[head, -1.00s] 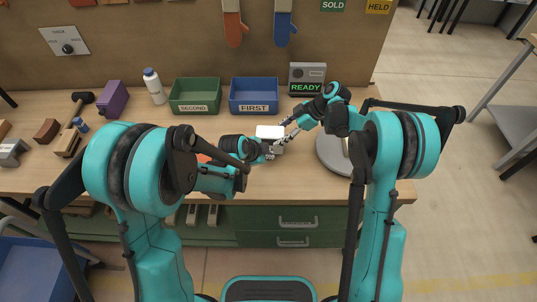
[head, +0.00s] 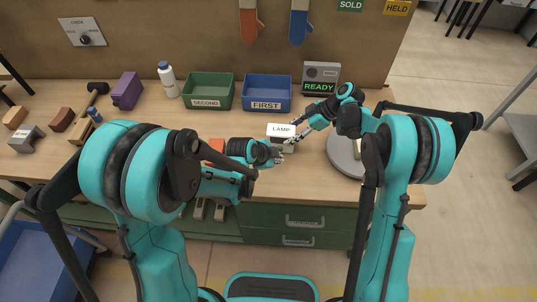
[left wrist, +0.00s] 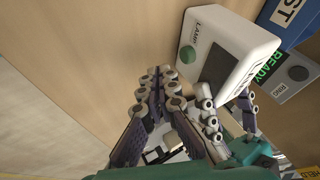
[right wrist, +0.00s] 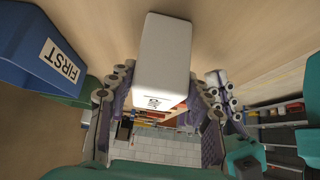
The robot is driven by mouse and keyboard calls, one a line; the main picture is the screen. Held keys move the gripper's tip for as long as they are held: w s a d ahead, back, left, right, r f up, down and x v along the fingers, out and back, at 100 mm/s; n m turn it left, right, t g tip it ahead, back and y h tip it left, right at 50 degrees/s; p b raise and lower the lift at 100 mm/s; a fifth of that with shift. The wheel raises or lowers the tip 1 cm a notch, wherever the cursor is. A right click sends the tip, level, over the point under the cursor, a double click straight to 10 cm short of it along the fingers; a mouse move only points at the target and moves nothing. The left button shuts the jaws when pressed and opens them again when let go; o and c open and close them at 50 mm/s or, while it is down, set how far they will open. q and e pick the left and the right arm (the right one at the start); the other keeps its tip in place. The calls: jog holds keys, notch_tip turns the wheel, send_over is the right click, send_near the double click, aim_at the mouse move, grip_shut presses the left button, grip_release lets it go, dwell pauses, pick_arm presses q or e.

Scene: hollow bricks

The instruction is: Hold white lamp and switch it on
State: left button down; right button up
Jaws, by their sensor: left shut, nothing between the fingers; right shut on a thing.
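The white lamp (head: 281,130) is a boxy block with a LAMP label facing up in the head view. In the left wrist view the lamp (left wrist: 232,45) shows a round dark green disc (left wrist: 188,54) on its labelled face. My right gripper (head: 298,134) is shut on the lamp; in the right wrist view the lamp (right wrist: 163,62) sits between its fingers. My left gripper (head: 280,154) is shut and empty, just on the near side of the lamp. In the left wrist view its fingertips (left wrist: 160,80) are together, close to the disc but apparently apart from it.
Behind stand the blue FIRST bin (head: 267,93), the green SECOND bin (head: 208,92) and a READY display (head: 320,79). A grey round plate (head: 343,153) lies right. An orange block (head: 215,149) is partly hidden by my left arm. A bottle, purple box and tools stand left.

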pick_arm(q)
jog(key=v, duration=0.9)
dwell(0.4)
pick_arm(e)
jog(key=o, duration=1.1)
jog(key=v, duration=1.2)
